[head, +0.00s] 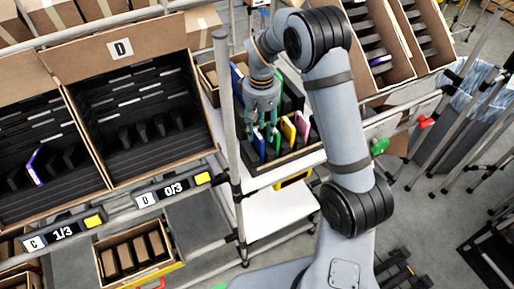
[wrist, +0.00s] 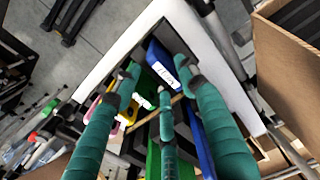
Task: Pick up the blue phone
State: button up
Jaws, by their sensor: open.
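A blue phone (head: 259,146) stands upright at the front left of a dark slotted tray. In the wrist view the blue phone (wrist: 160,62) shows its top part with a white label. My gripper (head: 263,122) points down just above and behind this phone. Its green fingers (wrist: 161,78) are spread open and empty, with the labelled blue phone showing between their tips. Whether a finger touches it I cannot tell. A second, larger blue item (head: 238,84) stands further back at the left; it also shows in the wrist view (wrist: 199,150), partly hidden by a finger.
Green (head: 273,138), yellow (head: 288,131) and pink (head: 302,126) phones stand close to the right of the front blue one. Another green item (head: 281,82) is behind. A grey post (head: 228,110) rises left of the tray. Tilted cartons (head: 140,100) stand at the left.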

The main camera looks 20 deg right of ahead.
aim_at(258, 149)
jog(key=f+p, duration=0.1)
jog(key=f, duration=0.1)
jog(key=f+p, duration=0.1)
jog(key=f, duration=0.2)
jog(key=shift+w+a, duration=0.15)
jog(key=shift+a, duration=0.05)
jog(key=shift+c, duration=0.3)
grip_shut()
